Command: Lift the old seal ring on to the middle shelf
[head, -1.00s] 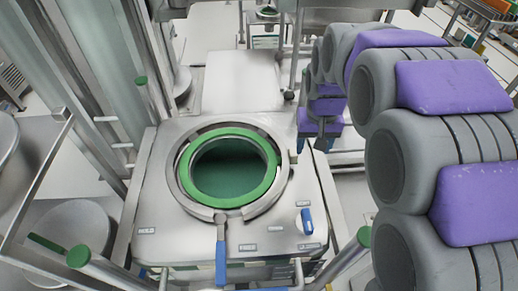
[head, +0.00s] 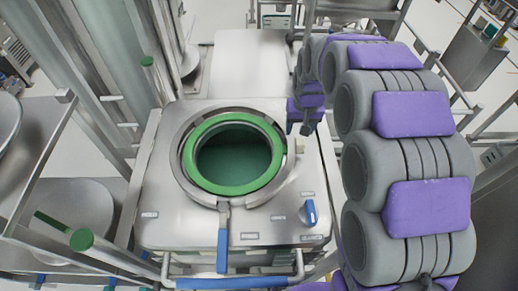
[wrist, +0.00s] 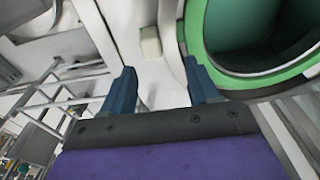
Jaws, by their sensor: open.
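The green seal ring (head: 193,174) lies around the round dark opening of a steel machine top, inside a metal clamp collar (head: 284,193). In the wrist view the ring (wrist: 196,38) is at the upper right, just beyond the right finger. My gripper (wrist: 158,88) is open, with two blue-grey fingers apart and nothing between them. In the head view my gripper (head: 306,128) is at the far end of my purple and grey arm, right of the ring and apart from it. I cannot tell which surface is the middle shelf.
A blue-handled lever (head: 222,250) and a blue knob (head: 310,212) stand on the machine's front. A small pale block (wrist: 150,42) lies beyond the fingers.

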